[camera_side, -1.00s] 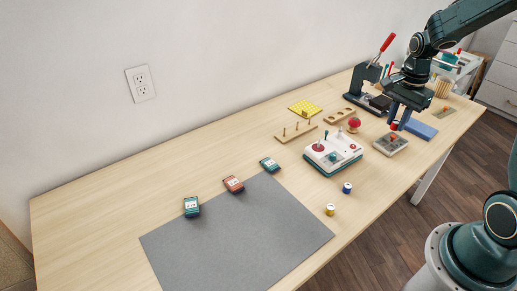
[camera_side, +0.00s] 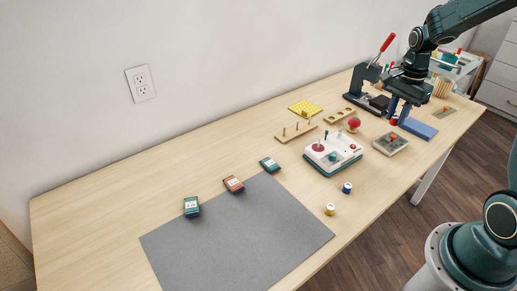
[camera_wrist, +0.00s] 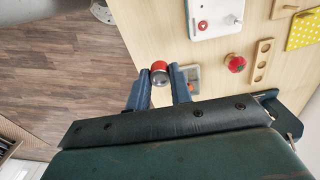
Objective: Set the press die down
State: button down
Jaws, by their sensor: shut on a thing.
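My gripper (camera_side: 399,119) is shut on the press die (camera_side: 394,121), a small red cylinder. In the wrist view the die (camera_wrist: 159,67) sits between the two blue fingertips (camera_wrist: 159,76), with its rounded metal end toward the camera. In the side view it is held above the right part of the table, behind the small grey tray (camera_side: 391,144), which holds an orange-red piece (camera_side: 393,137). The tray (camera_wrist: 194,74) is partly hidden by a finger in the wrist view.
A dark press with a red handle (camera_side: 387,42) stands behind my gripper. A blue block (camera_side: 421,130) lies to the right. The white machine (camera_side: 333,153), red pincushion (camera_side: 354,124) and wooden holder (camera_side: 341,116) are to the left.

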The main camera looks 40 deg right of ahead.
jog(key=w+d+r, duration=0.1)
jog(key=w+d, duration=0.9)
jog(key=w, duration=0.1)
send_over(365, 123)
jog(key=shift+f+n, duration=0.3)
jog(key=shift+f, duration=0.1)
dwell(0.5)
notch_tip(365, 123, down, 20)
dwell(1.2)
jog(key=shift+f, duration=0.15)
jog(key=c, duration=1.3)
grip_release()
jog(key=shift+o, duration=0.2)
